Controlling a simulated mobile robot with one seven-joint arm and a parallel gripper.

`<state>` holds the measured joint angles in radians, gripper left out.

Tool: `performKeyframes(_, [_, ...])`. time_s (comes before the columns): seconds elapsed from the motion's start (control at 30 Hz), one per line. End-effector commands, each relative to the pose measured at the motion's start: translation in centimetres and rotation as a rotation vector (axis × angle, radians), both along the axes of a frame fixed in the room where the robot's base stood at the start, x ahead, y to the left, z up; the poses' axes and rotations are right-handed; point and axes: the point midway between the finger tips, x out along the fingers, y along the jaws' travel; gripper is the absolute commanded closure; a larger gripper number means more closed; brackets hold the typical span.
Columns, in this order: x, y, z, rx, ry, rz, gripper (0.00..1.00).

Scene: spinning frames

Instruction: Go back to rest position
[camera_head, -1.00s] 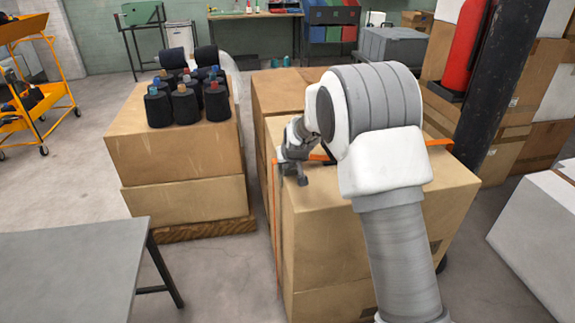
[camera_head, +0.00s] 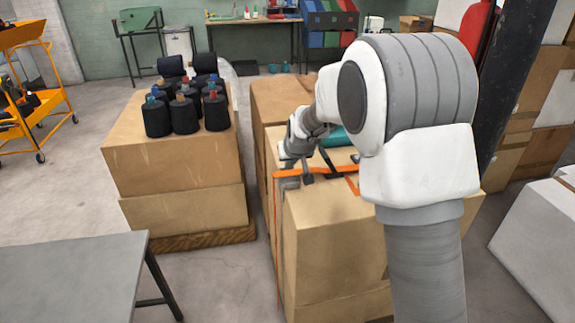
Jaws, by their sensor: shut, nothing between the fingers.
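My gripper (camera_head: 300,182) shows in the head view at the end of my white and grey arm. It is shut and empty, just above the near left part of the top of the strapped cardboard box (camera_head: 335,255). An orange strap (camera_head: 330,171) runs across that box top and down its left side, close to the gripper. I cannot tell whether the gripper touches the strap. My arm hides much of the box's right side. A teal object (camera_head: 338,137) partly shows on the box behind my wrist.
Left of my arm, a box stack (camera_head: 180,165) on a pallet carries several black yarn cones (camera_head: 185,115). A grey table (camera_head: 70,280) stands at the front left. A dark post (camera_head: 515,75) and more boxes (camera_head: 545,110) are at the right. Floor shows between the table and the boxes.

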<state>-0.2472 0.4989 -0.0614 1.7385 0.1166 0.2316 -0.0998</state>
Motion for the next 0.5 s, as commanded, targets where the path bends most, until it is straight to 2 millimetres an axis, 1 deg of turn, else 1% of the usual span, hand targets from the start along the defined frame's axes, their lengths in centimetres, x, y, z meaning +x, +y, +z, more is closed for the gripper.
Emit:
performKeyframes(0.03, [-0.4,-0.1,0.6,0.0,-0.001,0.0,1.0])
performKeyframes(0.27, [-1.5,-0.5,2.0,0.001,0.001,-0.004,1.0])
performKeyframes(0.33, [-2.3,-1.0,3.0,0.004,0.004,-0.009,1.0])
performKeyframes(0.37, [-2.9,-1.3,3.5,0.005,0.007,-0.011,1.0])
performKeyframes(0.47, [-5.2,-2.6,5.9,0.01,0.018,-0.024,1.0])
performKeyframes(0.5, [-6.4,-3.2,6.9,0.011,0.025,-0.031,1.0])
